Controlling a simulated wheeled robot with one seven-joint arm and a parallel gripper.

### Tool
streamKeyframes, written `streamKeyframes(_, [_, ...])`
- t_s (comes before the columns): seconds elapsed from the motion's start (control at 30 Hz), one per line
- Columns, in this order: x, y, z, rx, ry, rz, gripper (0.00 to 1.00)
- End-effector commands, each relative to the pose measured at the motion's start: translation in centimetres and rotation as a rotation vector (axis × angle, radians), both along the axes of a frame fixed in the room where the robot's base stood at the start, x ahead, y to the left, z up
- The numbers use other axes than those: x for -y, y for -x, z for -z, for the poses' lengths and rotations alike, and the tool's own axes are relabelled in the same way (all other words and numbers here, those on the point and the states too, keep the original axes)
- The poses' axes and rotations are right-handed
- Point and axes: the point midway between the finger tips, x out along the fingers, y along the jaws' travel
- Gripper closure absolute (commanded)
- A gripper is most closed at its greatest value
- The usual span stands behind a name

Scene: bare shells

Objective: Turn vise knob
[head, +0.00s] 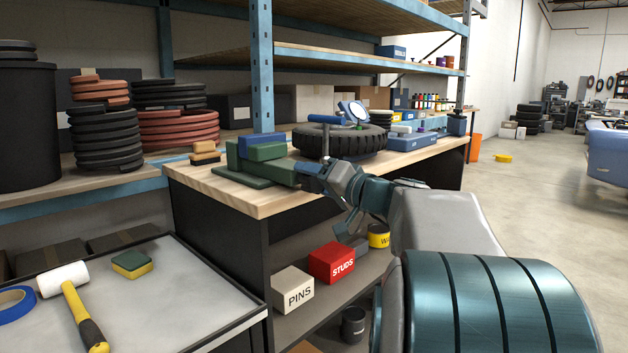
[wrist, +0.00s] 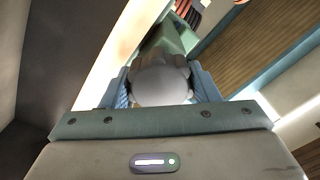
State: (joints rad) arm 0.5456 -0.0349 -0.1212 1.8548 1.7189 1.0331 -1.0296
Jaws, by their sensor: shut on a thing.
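The green vise (head: 283,172) sits at the front corner of the wooden workbench. Its near right end meets my gripper (head: 322,183), which comes in from the right in the head view. The knob is hidden by my gripper there. In the wrist view the grey, lobed round knob (wrist: 160,82) fills the space between the two blue fingers of my gripper. The fingers are shut on it, one on each side. Part of the green vise body (wrist: 172,38) shows beyond the knob.
The wooden workbench (head: 235,197) also bears a tire (head: 345,141) and blue boxes behind the vise. Red STUDS (head: 332,263) and white PINS (head: 293,289) boxes stand on the shelf below. A cart with a mallet (head: 66,283) is at lower left. The floor at right is open.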

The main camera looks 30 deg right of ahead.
Motion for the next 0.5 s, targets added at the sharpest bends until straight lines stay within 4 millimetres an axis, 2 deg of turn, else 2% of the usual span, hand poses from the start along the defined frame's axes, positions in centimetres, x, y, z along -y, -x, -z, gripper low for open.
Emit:
streamKeyframes(0.27, [-0.07, 0.00, 0.12, -0.051, -0.140, -0.003, 0.68])
streamKeyframes(0.5, [-0.04, 0.02, 0.05, -0.125, -0.344, -0.002, 0.68])
